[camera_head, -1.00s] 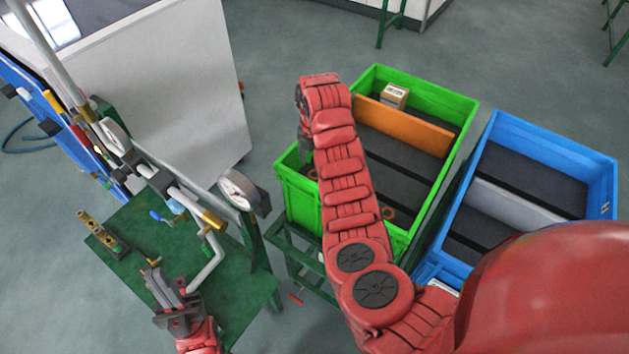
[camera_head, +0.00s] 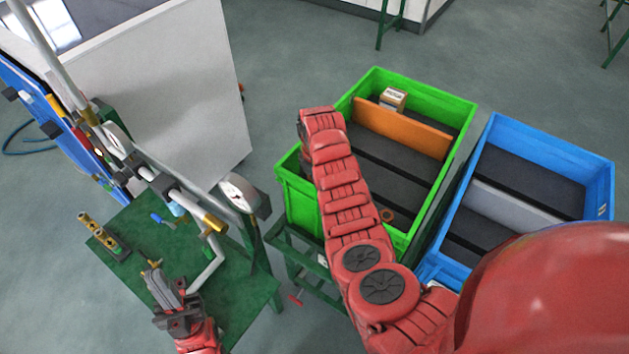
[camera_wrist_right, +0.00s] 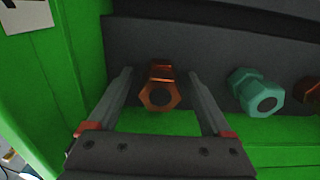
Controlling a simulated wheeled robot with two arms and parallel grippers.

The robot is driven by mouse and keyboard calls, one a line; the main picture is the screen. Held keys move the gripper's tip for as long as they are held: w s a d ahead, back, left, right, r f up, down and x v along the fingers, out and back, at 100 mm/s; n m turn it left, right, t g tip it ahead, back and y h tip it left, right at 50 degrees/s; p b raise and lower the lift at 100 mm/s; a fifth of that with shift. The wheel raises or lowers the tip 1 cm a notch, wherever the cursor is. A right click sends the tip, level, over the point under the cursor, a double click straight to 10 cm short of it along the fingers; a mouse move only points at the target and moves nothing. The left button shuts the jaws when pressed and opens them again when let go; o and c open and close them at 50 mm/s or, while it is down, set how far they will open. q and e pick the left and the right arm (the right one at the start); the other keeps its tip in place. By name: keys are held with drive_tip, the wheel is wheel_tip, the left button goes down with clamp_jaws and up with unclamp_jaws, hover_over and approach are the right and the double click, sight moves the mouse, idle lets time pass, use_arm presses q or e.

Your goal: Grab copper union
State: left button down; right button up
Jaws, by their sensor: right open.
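The copper union (camera_wrist_right: 160,87), a shiny orange-brown hex fitting, lies in the green bin, seen in the right wrist view. My right gripper (camera_wrist_right: 161,74) is open, with one finger on either side of the union. I cannot tell whether the fingers touch it. In the head view my right arm reaches over the green bin (camera_head: 299,200), and its gripper is hidden. My left gripper (camera_head: 160,278) is over the green table at lower left; its jaw state is unclear.
In the wrist view a teal hex fitting (camera_wrist_right: 257,92) and another copper-coloured fitting (camera_wrist_right: 308,90) lie right of the union. The bin's green wall (camera_wrist_right: 62,60) is close on the left. A blue bin (camera_head: 602,190) stands beside the green one.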

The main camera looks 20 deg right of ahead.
clamp_jaws()
drive_tip(key=shift+r, duration=0.15)
idle(0.4)
